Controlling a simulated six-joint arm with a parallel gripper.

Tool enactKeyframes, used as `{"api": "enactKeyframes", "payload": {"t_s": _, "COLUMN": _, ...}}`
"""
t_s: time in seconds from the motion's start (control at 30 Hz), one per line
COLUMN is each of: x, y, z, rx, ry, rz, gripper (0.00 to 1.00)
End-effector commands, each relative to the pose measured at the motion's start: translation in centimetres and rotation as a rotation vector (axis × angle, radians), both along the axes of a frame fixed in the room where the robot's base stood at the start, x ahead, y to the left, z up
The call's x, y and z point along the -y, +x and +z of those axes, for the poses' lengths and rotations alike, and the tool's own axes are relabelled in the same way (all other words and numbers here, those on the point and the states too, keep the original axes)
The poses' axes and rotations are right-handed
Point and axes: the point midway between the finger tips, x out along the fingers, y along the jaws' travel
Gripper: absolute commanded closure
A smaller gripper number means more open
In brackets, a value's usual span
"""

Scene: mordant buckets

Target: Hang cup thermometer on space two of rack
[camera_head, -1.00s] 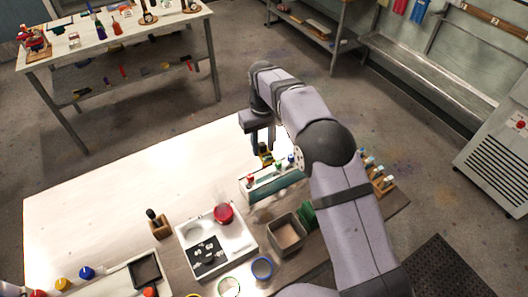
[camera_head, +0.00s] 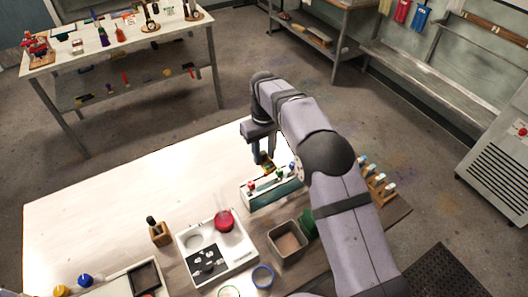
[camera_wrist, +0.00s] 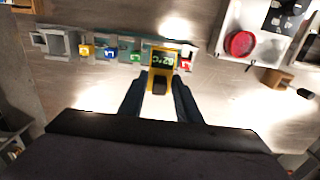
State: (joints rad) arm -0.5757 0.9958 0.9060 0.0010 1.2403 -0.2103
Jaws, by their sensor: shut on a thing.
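The cup thermometer (camera_wrist: 162,57) is yellow with a small green display and a black part toward my gripper. My gripper (camera_wrist: 159,92) is shut on it at the black part. In the head view, my gripper (camera_head: 263,160) holds the thermometer (camera_head: 267,165) just behind the rack (camera_head: 274,197). The rack is a white and teal bar with coloured pieces on top. In the wrist view, the thermometer overlaps the rack (camera_wrist: 128,44) between the green and red labels. Whether it touches the rack I cannot tell. My arm hides the rack's right end in the head view.
A grey square bin (camera_head: 288,240) and a white tray (camera_head: 240,262) with a red bowl (camera_head: 224,221) stand in front of the rack. A wooden block with a dark-topped tool (camera_head: 158,232) stands left of the tray. The table's left half is largely clear.

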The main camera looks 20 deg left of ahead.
Motion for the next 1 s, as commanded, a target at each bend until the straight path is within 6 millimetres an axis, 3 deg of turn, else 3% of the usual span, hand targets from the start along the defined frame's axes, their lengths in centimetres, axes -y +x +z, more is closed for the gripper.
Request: {"api": "enactKeyframes", "payload": {"t_s": 1.0, "x": 0.0, "y": 0.0, "z": -6.6, "rx": -0.001, "ry": -0.001, "rz": 0.000, "gripper": 0.95}}
